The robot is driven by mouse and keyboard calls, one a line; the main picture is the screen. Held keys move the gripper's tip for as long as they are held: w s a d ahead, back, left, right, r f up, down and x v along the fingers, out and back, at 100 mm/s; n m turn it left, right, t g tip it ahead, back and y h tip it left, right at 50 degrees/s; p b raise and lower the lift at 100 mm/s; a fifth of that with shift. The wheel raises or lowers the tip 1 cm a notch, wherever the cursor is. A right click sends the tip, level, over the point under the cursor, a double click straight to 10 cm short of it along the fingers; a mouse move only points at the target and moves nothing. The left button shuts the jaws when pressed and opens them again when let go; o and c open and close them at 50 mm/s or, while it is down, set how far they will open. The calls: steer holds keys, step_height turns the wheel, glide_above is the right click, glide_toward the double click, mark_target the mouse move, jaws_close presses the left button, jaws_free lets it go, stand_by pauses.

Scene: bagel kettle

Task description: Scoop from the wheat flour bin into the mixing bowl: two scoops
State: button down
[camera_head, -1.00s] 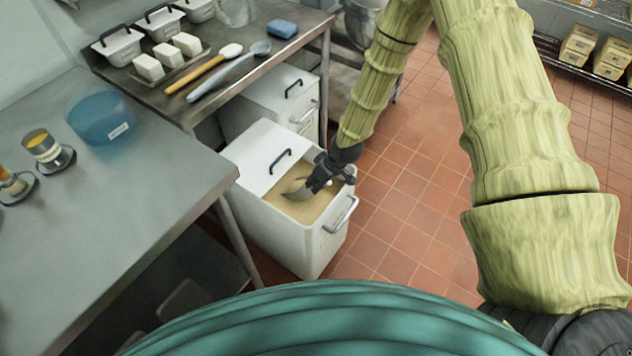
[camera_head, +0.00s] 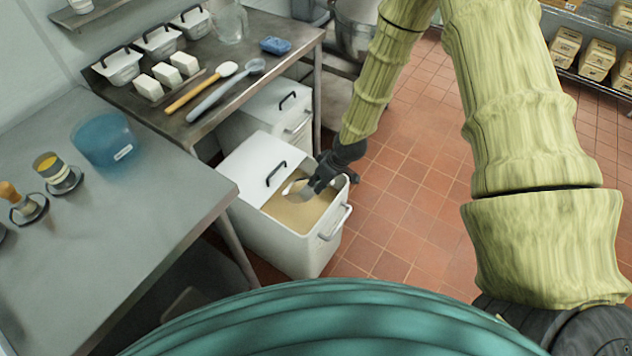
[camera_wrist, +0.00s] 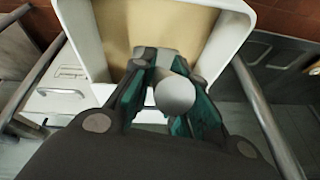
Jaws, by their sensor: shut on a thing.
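The open white flour bin (camera_head: 281,241) stands on the floor, its lid folded back over one half. Tan flour (camera_head: 298,212) fills much of it; no bin label is readable. My gripper (camera_head: 322,178) is shut on a metal scoop (camera_head: 299,190) at the bin's opening, over the flour. I cannot tell how much the scoop holds. In the wrist view, the scoop's round grey handle end (camera_wrist: 175,94) sits between my fingers, with the flour (camera_wrist: 160,35) beyond. A blue round bowl (camera_head: 104,140) with a white label stands on the left table; a steel bowl (camera_head: 357,24) is partly hidden at the back.
A second white bin (camera_head: 262,113) stands closed behind the open one. The back bench holds a spatula (camera_head: 201,88), a long grey spoon (camera_head: 225,91), white blocks (camera_head: 168,75) and lidded tubs (camera_head: 119,66). The left table's edge lies beside the bin. Tiled floor at right is clear.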

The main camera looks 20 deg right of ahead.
steer(key=shift+t+y, duration=0.3)
steer(key=shift+t, duration=0.1)
steer(key=p+v, duration=0.1)
steer(key=v, duration=0.1)
steer(key=p+v, duration=0.1)
steer(key=v, duration=0.1)
steer(key=p+v, duration=0.1)
steer(key=v, duration=0.2)
steer(key=shift+a+r, duration=0.2)
steer(key=shift+r, duration=0.05)
steer(key=shift+f, duration=0.1)
steer(key=shift+s+d+f, duration=0.15)
steer(key=shift+s+d, duration=0.15)
steer(key=shift+s, duration=0.1)
steer(key=s+d+t+y+b, duration=0.3)
steer(key=s+d+t, duration=0.1)
steer(key=s+d, duration=0.1)
steer(key=shift+s+f+y, duration=0.3)
steer(key=shift+s, duration=0.35)
stand_by(0.5)
